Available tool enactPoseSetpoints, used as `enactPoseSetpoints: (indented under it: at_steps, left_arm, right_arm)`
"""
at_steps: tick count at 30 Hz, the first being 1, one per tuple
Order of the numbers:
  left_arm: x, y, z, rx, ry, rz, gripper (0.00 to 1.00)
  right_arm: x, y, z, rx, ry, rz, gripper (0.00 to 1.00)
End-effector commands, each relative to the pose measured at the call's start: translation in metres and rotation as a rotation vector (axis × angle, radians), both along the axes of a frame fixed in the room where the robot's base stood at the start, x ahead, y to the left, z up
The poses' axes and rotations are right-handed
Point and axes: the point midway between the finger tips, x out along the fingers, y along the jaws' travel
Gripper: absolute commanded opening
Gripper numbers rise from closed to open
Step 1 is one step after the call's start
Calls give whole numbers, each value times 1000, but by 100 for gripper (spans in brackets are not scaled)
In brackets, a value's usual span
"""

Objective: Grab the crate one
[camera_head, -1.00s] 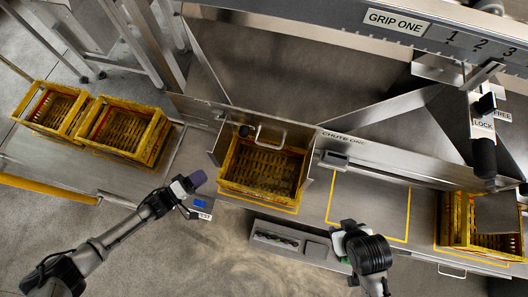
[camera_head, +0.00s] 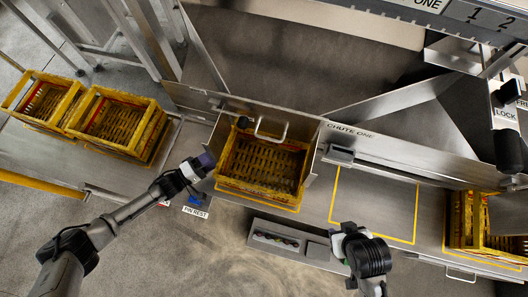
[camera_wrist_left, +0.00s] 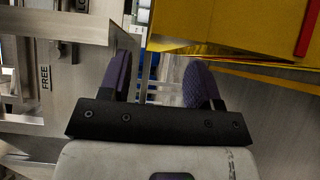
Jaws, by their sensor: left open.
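A worn yellow slatted crate (camera_head: 258,193) stands under the chute marked CHUTE ONE, between its metal side plates. It looks empty. My left gripper (camera_head: 207,160) is beside the crate's left side, close to the left plate. In the left wrist view the gripper (camera_wrist_left: 158,82) is open, with two purple pads apart and nothing between them. A yellow wall (camera_wrist_left: 230,28) fills the upper right there; I cannot tell which crate it belongs to. My right gripper (camera_head: 362,258) is at the lower right of the crate, its jaws not clear.
Stacked yellow crates (camera_head: 112,118) stand on the bench at left. Another yellow crate (camera_head: 470,225) is at the far right. A grey tray (camera_head: 285,242) sits in front of the crate. A yellow-outlined bench area (camera_head: 372,203) to its right is bare. A metal handle (camera_head: 270,133) is above the crate.

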Motion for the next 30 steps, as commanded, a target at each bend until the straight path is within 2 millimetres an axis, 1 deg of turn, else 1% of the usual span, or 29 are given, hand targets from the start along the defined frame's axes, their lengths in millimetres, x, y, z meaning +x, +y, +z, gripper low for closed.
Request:
enactPoseSetpoints:
  at_steps: [8, 12, 14, 23, 30]
  left_arm:
    - [25, -22, -2, -2, -5, -1, 57]
    - [32, -34, -1, -2, -1, -1, 57]
    - [35, -37, 0, -2, -1, 0, 57]
    - [36, -38, 2, -1, -1, 0, 57]
    - [36, -38, 1, -1, -1, 0, 35]
  right_arm:
    - [-1, -3, -25, -9, 1, 7, 43]
    - [-1, -3, -29, -12, 2, 8, 43]
    - [-1, -3, -30, -11, 1, 8, 43]
    - [-1, -2, -30, -9, 2, 6, 43]
    - [0, 0, -29, -2, 1, 2, 43]
